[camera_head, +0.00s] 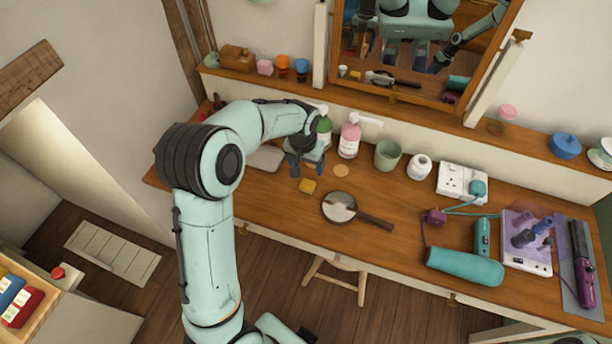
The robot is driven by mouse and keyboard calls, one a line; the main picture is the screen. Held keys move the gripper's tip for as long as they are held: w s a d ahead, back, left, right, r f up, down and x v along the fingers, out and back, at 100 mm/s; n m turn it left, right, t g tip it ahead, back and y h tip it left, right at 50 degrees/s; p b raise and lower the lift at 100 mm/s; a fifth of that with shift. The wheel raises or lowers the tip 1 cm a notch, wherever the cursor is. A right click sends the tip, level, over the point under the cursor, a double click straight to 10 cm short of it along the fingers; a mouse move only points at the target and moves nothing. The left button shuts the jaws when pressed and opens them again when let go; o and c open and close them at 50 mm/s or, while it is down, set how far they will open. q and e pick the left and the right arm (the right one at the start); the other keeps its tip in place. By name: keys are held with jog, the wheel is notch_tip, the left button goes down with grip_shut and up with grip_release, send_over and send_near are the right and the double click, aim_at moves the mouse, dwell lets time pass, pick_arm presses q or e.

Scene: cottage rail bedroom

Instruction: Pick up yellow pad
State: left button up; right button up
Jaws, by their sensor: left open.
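The yellow pad (308,186) is a small yellow square lying flat on the wooden dressing table (400,234), towards its front edge. My left gripper (304,172) is above the table, pointing down, just behind the pad in the picture. Its fingers are open and look empty. The gap between the fingertips and the pad is hard to judge. My right gripper does not show directly.
A hand mirror (338,207) lies right of the pad, with a round tan pad (341,170) behind it. A pink bottle (349,136), a green bottle (324,126) and a green cup (387,155) stand close behind. A teal hairdryer (464,266) lies further right.

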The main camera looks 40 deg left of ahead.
pick_arm(q)
send_over(307, 184)
jog(key=f, duration=0.7)
jog(key=shift+s+d, duration=0.3)
jog(key=shift+s, duration=0.05)
jog(key=shift+w+a+f+p, duration=0.1)
jog(key=shift+w+f, duration=0.05)
jog(key=shift+f, duration=0.85)
jog(key=shift+w+a+f+p, duration=0.1)
jog(key=shift+f, duration=0.85)
jog(key=shift+w+a+f+p, duration=0.1)
jog(key=shift+w+f, duration=0.05)
jog(key=shift+f, duration=0.85)
jog(key=c, duration=1.1)
